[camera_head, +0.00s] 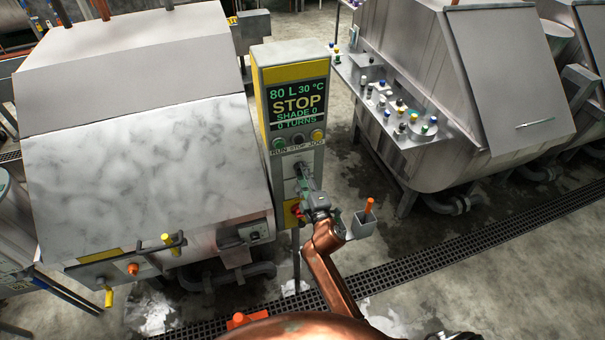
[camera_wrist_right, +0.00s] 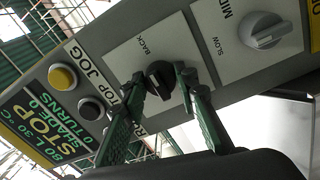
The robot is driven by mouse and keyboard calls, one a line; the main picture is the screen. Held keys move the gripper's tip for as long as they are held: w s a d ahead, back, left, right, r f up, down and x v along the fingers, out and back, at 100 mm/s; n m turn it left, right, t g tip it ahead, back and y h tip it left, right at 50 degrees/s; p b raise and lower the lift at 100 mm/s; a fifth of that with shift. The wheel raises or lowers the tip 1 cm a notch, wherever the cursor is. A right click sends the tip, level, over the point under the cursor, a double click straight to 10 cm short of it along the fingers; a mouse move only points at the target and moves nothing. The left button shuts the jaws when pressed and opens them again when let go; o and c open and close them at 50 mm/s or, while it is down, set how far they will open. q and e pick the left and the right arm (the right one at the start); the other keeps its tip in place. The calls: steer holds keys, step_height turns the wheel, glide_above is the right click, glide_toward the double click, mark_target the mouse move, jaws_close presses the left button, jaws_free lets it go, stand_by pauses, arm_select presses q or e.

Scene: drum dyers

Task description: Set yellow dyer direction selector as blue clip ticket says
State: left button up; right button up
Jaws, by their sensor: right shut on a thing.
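The yellow-banded dyer control panel (camera_head: 290,73) stands upright at the centre of the head view. Its display reads "80 L 30 °C", "STOP", "SHADE 0", "0 TURNS". The direction selector (camera_wrist_right: 159,80) is a black knob on a white plate marked "BACK" in the right wrist view; its other markings are hidden and its pointer is unclear. My right gripper (camera_head: 303,183) reaches the panel below the buttons. In the wrist view its green fingers (camera_wrist_right: 163,88) are shut on the knob from either side. I cannot make out the blue clip ticket. My left gripper is out of view.
A grey speed knob (camera_wrist_right: 264,30) marked "SLOW" and "MID" sits beside the selector. Push buttons (camera_head: 298,140) line the panel above. A shelf of small bottles (camera_head: 440,132) stands further right.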

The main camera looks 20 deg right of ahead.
steer(key=shift+f, duration=0.1)
steer(key=o, duration=1.2)
steer(key=shift+c, duration=0.2)
steer(key=s, duration=1.2)
steer(key=shift+d+f, duration=0.2)
steer(key=shift+f, duration=0.1)
